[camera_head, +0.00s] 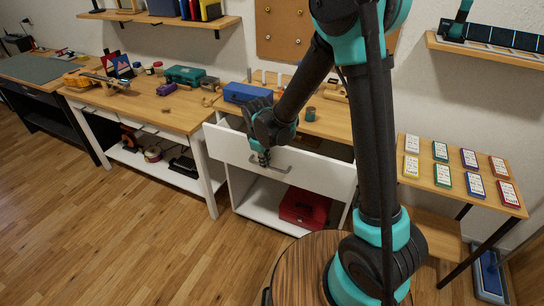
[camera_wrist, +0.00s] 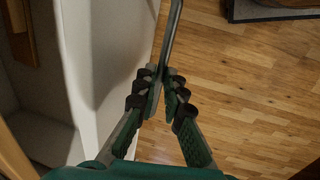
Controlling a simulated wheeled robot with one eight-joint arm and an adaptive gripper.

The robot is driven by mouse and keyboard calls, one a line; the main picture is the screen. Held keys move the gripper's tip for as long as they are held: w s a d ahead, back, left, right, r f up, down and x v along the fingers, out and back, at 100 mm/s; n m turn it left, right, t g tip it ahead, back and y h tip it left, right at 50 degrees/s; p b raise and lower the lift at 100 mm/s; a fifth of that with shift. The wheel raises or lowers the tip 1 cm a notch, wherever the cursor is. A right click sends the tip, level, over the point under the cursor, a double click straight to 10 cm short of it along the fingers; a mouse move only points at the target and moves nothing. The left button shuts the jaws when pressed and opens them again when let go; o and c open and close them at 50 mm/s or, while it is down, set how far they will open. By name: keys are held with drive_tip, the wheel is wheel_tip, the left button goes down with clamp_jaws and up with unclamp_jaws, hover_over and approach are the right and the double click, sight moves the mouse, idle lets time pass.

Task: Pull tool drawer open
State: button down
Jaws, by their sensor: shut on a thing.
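The white tool drawer (camera_head: 315,171) is in the middle of the camera_head view, under a wooden bench top. Its front stands out from the bench, and part of its inside shows behind the front, so it is partly open. My gripper (camera_head: 264,160) is at the grey bar handle on the drawer front. In the camera_wrist view my gripper's fingers (camera_wrist: 163,98) are closed on the end of the handle (camera_wrist: 173,35). The white drawer front (camera_wrist: 112,60) runs along the left there. My arm hides part of the drawer.
A red toolbox (camera_head: 304,208) sits on the white shelf below the drawer. A blue box (camera_head: 247,93) and a small cup (camera_head: 310,114) stand on the bench top. Floor (camera_head: 150,245) is clear to the left.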

drive_tip(key=s+a, duration=0.4)
drive_tip(key=s, duration=0.9)
drive_tip(key=shift+a, duration=0.4)
drive_tip(key=shift+s, duration=0.1)
drive_tip(key=c, duration=1.6)
unclamp_jaws()
drive_tip(key=shift+r, duration=0.1)
wheel_tip(320, 180, up, 12)
drive_tip(key=s, duration=0.2)
drive_tip(key=shift+a+f, duration=0.2)
drive_tip(key=shift+a, duration=0.2)
